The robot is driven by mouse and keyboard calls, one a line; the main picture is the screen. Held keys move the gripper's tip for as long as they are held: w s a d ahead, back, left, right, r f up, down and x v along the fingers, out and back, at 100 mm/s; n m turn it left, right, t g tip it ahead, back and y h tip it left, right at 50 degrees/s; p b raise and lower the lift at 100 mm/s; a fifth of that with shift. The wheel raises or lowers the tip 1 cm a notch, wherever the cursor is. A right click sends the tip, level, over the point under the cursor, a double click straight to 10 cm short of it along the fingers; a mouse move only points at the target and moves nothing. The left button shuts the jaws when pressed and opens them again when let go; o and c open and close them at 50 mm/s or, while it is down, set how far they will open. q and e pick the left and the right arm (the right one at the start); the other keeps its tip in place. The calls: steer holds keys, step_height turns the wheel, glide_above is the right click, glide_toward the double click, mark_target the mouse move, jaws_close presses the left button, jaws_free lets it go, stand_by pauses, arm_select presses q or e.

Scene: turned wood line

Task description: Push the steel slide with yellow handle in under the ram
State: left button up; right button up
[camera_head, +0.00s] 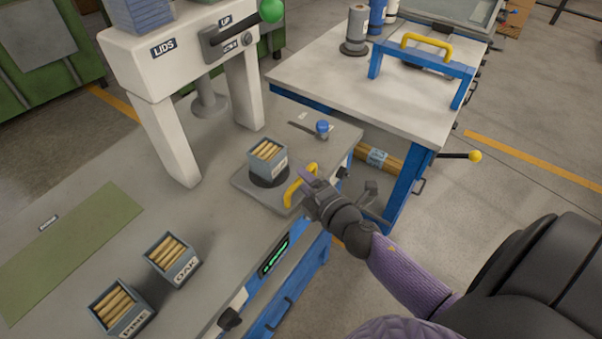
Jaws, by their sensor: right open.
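The steel slide (240,182) lies pulled out in front of the white press (150,65). Its yellow handle (299,186) stands at its near right end. A small open box of wooden pieces (267,158) sits on a dark round pad on the slide. The ram (208,103) hangs between the press legs, behind and left of the box. My right gripper (308,180) is open at the right side of the yellow handle; I cannot tell whether it touches it. My left gripper is not in view.
Boxes marked OAK (173,257) and PINE (120,307) stand at the bench front, near a green mat (70,250). A lever with a green knob (271,10) marks the press top. A second table (350,85) with a blue frame stands at the back right.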

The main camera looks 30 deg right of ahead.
steer(key=shift+w+f, duration=0.2)
steer(key=shift+w, duration=0.9)
jaws_close()
stand_by(0.6)
